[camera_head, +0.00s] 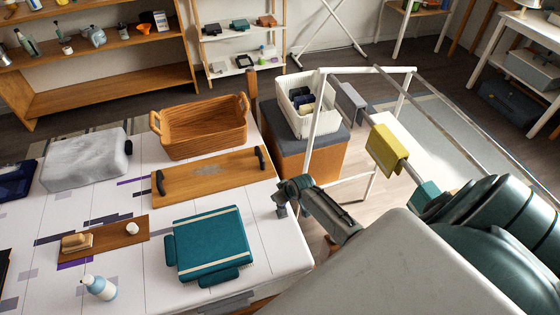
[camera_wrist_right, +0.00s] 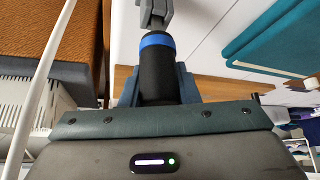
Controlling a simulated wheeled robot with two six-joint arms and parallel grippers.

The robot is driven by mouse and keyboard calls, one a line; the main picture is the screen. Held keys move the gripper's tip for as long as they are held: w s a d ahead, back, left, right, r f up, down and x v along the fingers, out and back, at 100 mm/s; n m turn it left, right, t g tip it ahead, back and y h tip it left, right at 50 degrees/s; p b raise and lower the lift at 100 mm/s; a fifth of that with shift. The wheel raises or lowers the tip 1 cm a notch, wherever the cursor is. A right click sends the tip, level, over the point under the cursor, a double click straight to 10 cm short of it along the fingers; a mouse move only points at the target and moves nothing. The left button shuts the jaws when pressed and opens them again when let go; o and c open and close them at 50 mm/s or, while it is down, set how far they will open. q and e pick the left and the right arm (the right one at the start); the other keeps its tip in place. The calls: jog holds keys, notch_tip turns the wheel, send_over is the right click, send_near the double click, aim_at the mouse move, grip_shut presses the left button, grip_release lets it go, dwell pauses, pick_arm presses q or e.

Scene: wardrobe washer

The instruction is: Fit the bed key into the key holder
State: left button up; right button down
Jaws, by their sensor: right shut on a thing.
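My right gripper (camera_head: 286,202) is shut on the bed key, just over the right edge of the white table in the head view. In the right wrist view a black cylinder with a blue band (camera_wrist_right: 157,40) runs up to a grey end at the top edge. I cannot make out the key holder for certain in either view. My left gripper is not in view.
A teal case (camera_head: 208,243) lies on the white table (camera_head: 270,245) left of the gripper. A wooden board (camera_head: 205,180) and a basket (camera_head: 200,128) are behind it. A white bin (camera_head: 318,118) stands beyond the table's right edge, near a drying rack (camera_head: 322,110) with a yellow cloth (camera_head: 384,152).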

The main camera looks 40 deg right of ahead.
jog(key=shift+f+b, duration=0.45)
jog(key=shift+f, duration=0.2)
jog(key=c, duration=1)
grip_release()
jog(key=p+v, duration=1.1)
jog(key=shift+p, duration=0.35)
